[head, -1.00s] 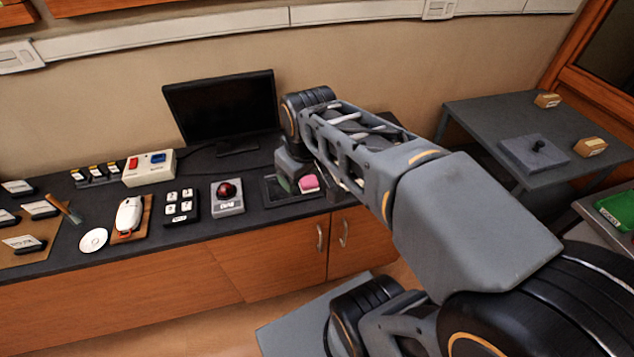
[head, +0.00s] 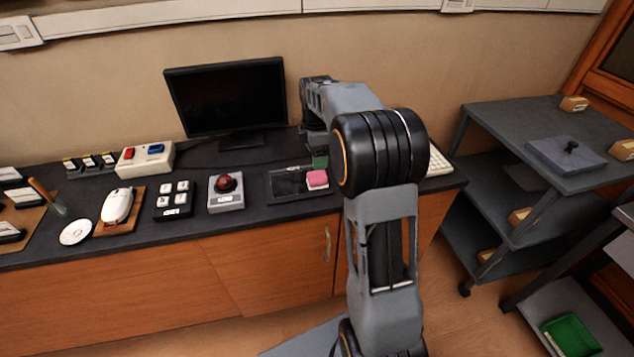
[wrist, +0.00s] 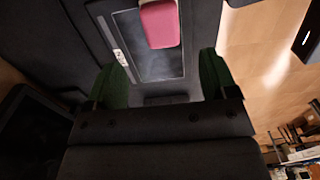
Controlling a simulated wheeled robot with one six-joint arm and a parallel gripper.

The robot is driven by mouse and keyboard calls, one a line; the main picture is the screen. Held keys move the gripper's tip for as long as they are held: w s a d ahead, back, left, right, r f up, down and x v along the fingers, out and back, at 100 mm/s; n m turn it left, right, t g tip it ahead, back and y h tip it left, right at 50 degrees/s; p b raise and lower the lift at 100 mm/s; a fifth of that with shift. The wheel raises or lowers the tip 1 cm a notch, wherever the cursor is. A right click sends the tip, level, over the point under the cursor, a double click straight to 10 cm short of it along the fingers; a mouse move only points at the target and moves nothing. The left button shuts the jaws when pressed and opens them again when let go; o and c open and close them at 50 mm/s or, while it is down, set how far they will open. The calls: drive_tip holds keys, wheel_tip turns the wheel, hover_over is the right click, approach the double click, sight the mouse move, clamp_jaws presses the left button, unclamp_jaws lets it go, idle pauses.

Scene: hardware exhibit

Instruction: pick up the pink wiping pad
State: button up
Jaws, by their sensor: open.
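The pink wiping pad (head: 317,179) lies at the right end of a dark, flat tray or slate (head: 285,197) on the counter. In the head view my gripper (head: 320,162) is just behind the pad, with only a green finger showing. My arm hides the rest of it.
A red-domed button box (head: 226,191), a block of white keys (head: 174,199) and a white mouse-like device (head: 117,206) stand left of the slate. A black monitor (head: 226,97) stands behind. A white keyboard (head: 438,161) lies to the right, partly behind my arm.

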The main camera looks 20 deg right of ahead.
sight(317, 174)
drive_tip(key=shift+s+d+f+b, duration=0.1)
drive_tip(key=shift+f+b, duration=0.1)
drive_tip(key=shift+f, duration=1.85)
drive_tip(key=shift+s+f+b, duration=0.1)
drive_tip(key=shift+f+b, duration=0.05)
drive_tip(key=shift+f, duration=1.85)
drive_tip(key=c, duration=1.1)
drive_tip(key=shift+o, duration=0.2)
drive_tip(key=shift+r, duration=0.1)
